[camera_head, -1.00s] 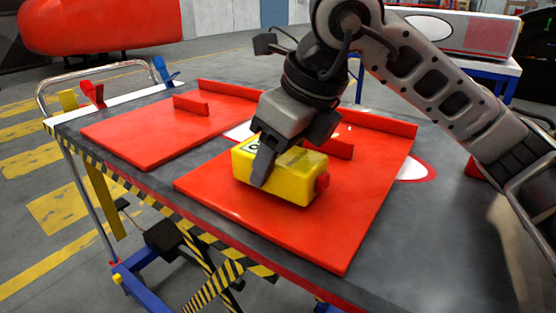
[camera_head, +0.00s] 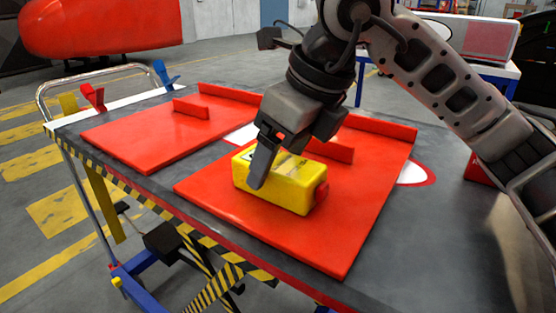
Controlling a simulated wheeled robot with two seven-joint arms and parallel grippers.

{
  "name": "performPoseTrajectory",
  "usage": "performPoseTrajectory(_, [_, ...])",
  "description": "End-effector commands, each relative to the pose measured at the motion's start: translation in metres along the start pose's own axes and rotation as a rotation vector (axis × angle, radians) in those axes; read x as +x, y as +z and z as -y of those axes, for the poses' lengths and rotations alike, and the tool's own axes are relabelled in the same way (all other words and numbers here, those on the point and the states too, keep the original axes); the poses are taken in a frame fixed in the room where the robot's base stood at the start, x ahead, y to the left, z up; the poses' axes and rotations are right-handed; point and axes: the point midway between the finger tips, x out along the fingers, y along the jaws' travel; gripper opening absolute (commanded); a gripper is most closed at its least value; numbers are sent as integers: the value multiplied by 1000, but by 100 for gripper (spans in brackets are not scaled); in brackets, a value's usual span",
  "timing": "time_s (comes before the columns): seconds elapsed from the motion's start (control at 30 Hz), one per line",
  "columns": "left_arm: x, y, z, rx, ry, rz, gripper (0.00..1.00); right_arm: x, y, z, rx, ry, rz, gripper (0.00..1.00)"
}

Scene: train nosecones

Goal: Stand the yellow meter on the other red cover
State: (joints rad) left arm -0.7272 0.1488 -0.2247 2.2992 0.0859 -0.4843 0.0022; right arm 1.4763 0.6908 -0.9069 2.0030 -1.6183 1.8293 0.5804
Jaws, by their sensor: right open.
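The yellow meter (camera_head: 290,185), a box with a red knob on its right end, lies on the right red cover (camera_head: 330,235). My right gripper (camera_head: 270,166) is just above and around the meter, with its jaws open. One finger shows in front of the meter's near side; the other finger is mostly hidden behind it. The other red cover (camera_head: 150,140) lies to the left on the same table, with nothing on it but its own raised red ribs. My left gripper is not in view.
The dark table (camera_head: 450,240) has a striped edge and bare room at the right. Red and blue clamps (camera_head: 92,97) stand at its far left by a metal handle. A red block (camera_head: 475,170) sits at the right behind my arm.

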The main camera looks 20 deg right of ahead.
Motion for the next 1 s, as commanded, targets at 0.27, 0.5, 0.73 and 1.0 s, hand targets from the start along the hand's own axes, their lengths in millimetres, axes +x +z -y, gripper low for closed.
performPoseTrajectory(0.27, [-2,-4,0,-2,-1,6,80,-64,1,0,2,-3,4,76])
performPoseTrajectory(0.5, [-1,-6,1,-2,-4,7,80,-96,0,0,0,-1,1,76])
performPoseTrajectory(0.73, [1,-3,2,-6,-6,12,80,-102,0,0,0,-1,-1,76])
performPoseTrajectory(1.0, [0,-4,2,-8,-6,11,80,-102,0,0,0,-1,0,76])
